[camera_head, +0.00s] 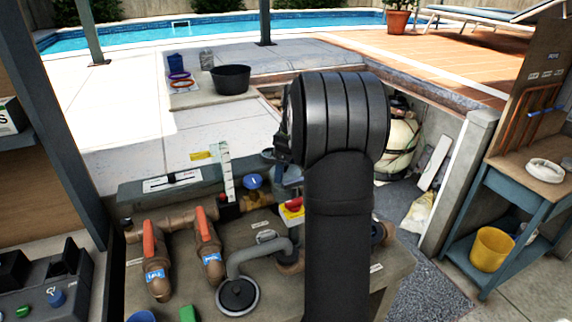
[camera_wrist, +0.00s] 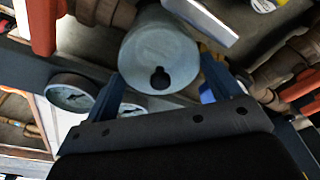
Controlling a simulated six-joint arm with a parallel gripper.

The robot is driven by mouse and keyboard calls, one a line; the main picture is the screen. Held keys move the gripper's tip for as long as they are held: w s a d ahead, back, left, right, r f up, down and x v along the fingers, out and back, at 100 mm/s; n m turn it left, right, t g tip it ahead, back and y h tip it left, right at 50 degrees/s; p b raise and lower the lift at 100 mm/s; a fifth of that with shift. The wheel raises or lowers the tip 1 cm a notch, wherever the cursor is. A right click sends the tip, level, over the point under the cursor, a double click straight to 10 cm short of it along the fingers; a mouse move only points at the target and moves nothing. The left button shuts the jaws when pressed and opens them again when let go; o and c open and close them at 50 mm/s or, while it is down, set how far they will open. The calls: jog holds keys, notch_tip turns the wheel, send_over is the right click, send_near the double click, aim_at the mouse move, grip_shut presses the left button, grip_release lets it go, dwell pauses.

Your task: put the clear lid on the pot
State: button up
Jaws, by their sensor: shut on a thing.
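My gripper (camera_wrist: 162,68) has its two blue fingers on either side of a round, pale grey piece (camera_wrist: 158,48) with a dark keyhole-shaped mark, and is shut on it. I cannot tell surely whether this piece is the clear lid. In the head view my black arm hides most of the gripper; a bluish part of it (camera_head: 288,178) shows left of the arm, above the pipework. A round dark fitting with a pale rim (camera_head: 237,296) sits at the front of the bench under a bent grey pipe. I cannot tell whether it is the pot.
Two red-handled valves (camera_head: 153,243) stand at the left of the bench. A white upright strip (camera_head: 226,170) and a red-and-yellow switch (camera_head: 293,206) are close to my gripper. A black tub (camera_head: 231,79) stands on the deck behind.

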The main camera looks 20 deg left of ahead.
jog(key=shift+f, duration=0.25)
jog(key=o, duration=0.9)
jog(key=shift+f, duration=0.1)
notch_tip(320, 180, up, 13)
jog(key=d, duration=0.1)
jog(key=shift+d, duration=0.4)
jog(key=f, duration=0.4)
jog(key=a+f, duration=0.1)
jog(key=f, duration=0.8)
jog(key=shift+a, duration=0.4)
jog(key=shift+r, duration=0.35)
